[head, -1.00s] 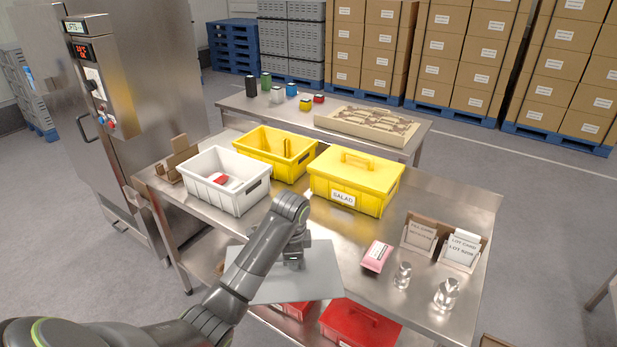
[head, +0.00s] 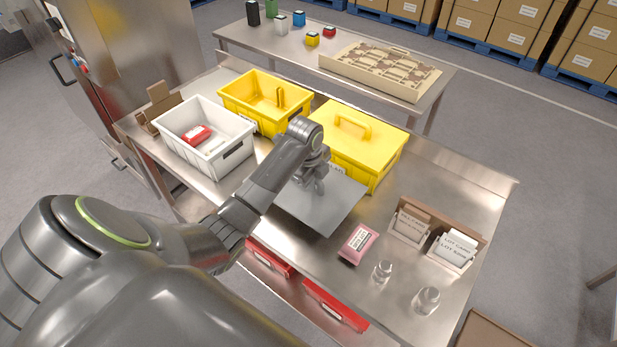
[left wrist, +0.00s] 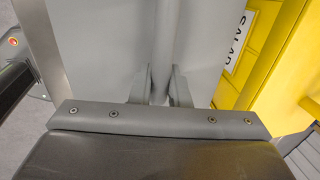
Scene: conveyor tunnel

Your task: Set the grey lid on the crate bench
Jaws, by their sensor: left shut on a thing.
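The grey lid (head: 335,205) is a flat sheet at the front of the steel bench (head: 465,210), below the yellow lidded SALAD crate in the head view. My left gripper (head: 318,182) is over the lid and shut on its handle. In the left wrist view the two fingers (left wrist: 160,88) close around a grey bar on the lid (left wrist: 105,45). Whether the lid touches the bench top is hidden. My right gripper is not in view.
A white crate (head: 165,128) with a red pack, an open yellow crate (head: 228,92) and the SALAD crate (head: 385,150) stand along the back. A pink pack (head: 357,243), metal weights (head: 382,271) and card holders (head: 445,250) stand to the right. Red crates (head: 335,303) are below.

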